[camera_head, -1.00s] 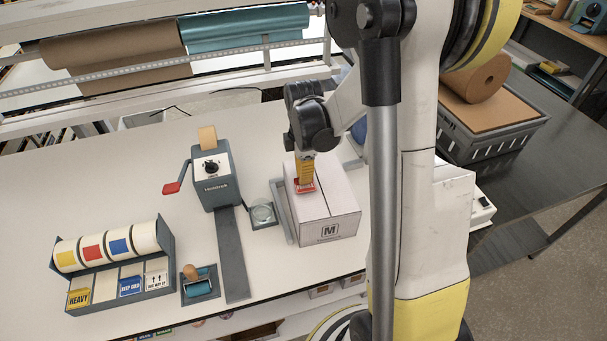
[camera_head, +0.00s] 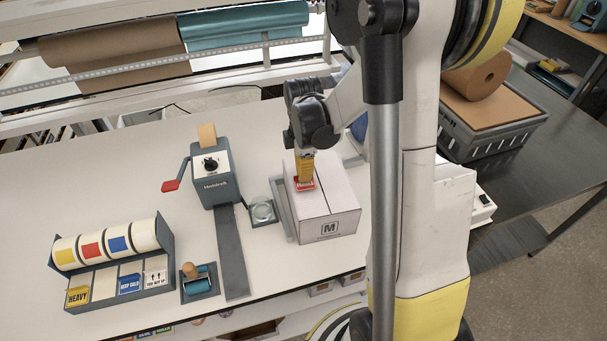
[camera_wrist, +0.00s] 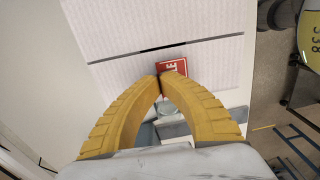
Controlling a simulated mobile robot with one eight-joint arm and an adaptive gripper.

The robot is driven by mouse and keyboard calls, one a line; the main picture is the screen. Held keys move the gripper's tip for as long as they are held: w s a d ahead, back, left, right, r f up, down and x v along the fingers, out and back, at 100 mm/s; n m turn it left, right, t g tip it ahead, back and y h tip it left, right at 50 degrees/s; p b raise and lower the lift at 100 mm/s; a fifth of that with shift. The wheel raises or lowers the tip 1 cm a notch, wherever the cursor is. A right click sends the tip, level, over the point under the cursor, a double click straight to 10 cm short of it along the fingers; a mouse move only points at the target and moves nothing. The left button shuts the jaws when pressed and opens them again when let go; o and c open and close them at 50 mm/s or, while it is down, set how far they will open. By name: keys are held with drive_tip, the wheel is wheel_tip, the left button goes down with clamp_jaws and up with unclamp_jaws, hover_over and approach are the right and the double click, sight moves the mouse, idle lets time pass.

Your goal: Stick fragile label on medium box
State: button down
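The medium box (camera_head: 334,213) is white, marked with an M, and stands on the bench right of centre. Its top also fills much of the wrist view (camera_wrist: 120,38). A red fragile label (camera_head: 306,187) is at the box's top, left of the seam; in the wrist view the label (camera_wrist: 174,67) shows partly, with its lower part behind the fingertips. My gripper (camera_head: 305,178) has yellow fingers that point down over the box. In the wrist view the fingertips (camera_wrist: 160,82) meet at the label's edge. I cannot tell if the label lies flat against the box.
A label dispenser (camera_head: 160,284) with several rolls stands at the left front. A tape machine (camera_head: 214,178) with a red-handled crank and a small stamp or roller (camera_head: 197,281) stand left of the box. A grey crate (camera_head: 490,135) is at the right.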

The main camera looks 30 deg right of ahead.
drive_tip(key=shift+f+b, duration=0.45)
idle(0.3)
drive_tip(key=c, duration=1.5)
unclamp_jaws()
drive_tip(key=shift+c, duration=0.2)
drive_tip(key=shift+r+p, duration=1.45)
drive_tip(key=shift+r, duration=0.8)
